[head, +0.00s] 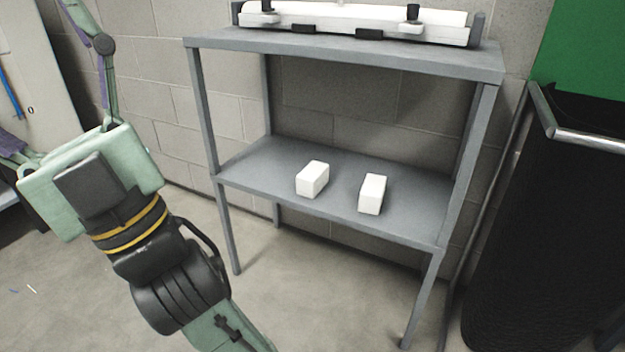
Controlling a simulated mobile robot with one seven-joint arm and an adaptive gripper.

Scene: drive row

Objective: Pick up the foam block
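Two plain white blocks lie on the lower shelf of a grey metal rack. One block (312,179) is left of the middle of the shelf. The other block (372,194) is to its right and nearer the front edge. They are apart, with bare shelf between them. I cannot tell from the picture which one is the foam block. My arm shows at the left and lower left, in front of the floor and clear of the rack.
The grey rack (345,56) has a front leg on each side and an upper shelf over the blocks. A long white case (350,22) lies on top. A black bin-like object (545,230) stands close at the right. Concrete floor (320,300) is open in front.

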